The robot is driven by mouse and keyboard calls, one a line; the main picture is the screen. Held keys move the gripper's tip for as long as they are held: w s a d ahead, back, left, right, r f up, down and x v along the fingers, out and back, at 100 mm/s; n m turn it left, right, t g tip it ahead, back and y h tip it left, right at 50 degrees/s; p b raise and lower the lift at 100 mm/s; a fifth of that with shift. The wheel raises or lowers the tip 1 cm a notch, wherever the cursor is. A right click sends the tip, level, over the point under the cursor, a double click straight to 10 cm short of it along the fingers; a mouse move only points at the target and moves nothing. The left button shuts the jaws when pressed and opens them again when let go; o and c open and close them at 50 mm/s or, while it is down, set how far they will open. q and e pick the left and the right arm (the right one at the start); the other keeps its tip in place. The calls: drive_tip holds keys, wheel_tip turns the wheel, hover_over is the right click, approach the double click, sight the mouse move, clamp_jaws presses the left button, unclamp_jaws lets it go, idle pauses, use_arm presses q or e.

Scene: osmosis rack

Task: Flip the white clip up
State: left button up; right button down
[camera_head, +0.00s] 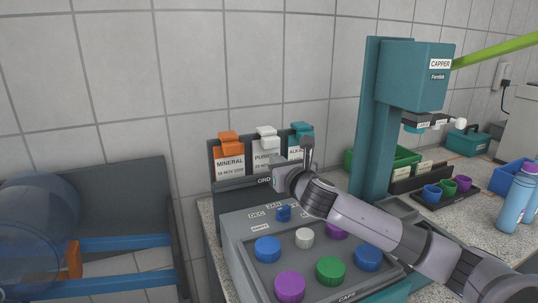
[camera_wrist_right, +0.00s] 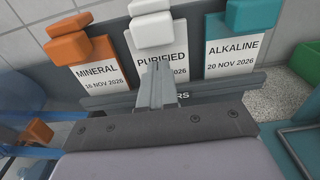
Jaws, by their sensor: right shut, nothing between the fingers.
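The white clip (camera_head: 266,133) sits on top of the card marked PURIFIED, between an orange clip (camera_head: 230,138) and a teal clip (camera_head: 301,130). In the right wrist view the white clip (camera_wrist_right: 152,30) shows at the top, its front block hanging over the card's upper edge. My right gripper (camera_wrist_right: 158,72) is shut and empty, its fingertips in front of the PURIFIED card (camera_wrist_right: 180,62), below the clip and seemingly apart from it. The gripper hides part of that card in both views. My left gripper is not in view.
The dark card rack (camera_head: 236,196) stands behind a grey box with several coloured knobs (camera_head: 330,270). The teal capper (camera_head: 375,120) rises to the right. A blue bottle rack (camera_head: 120,243) holds a large bottle at the left. The tiled wall is close behind.

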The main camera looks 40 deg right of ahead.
sight(269, 130)
drive_tip(key=shift+x, duration=1.75)
drive_tip(key=shift+w+r, duration=0.1)
drive_tip(key=shift+w, duration=0.05)
drive_tip(key=shift+s+a, duration=0.1)
drive_tip(key=shift+s, duration=0.2)
drive_tip(key=shift+r, duration=3.8)
drive_tip(key=shift+r+x, duration=0.15)
drive_tip(key=shift+x, duration=0.45)
drive_tip(key=shift+r+x, duration=0.15)
drive_tip(key=shift+x, duration=0.5)
drive_tip(key=s+a+r, duration=0.2)
drive_tip(key=s+r, duration=0.1)
drive_tip(key=s, duration=0.4)
drive_tip(key=shift+s+a, duration=0.25)
drive_tip(key=shift+s, duration=0.1)
drive_tip(key=shift+f, duration=0.1)
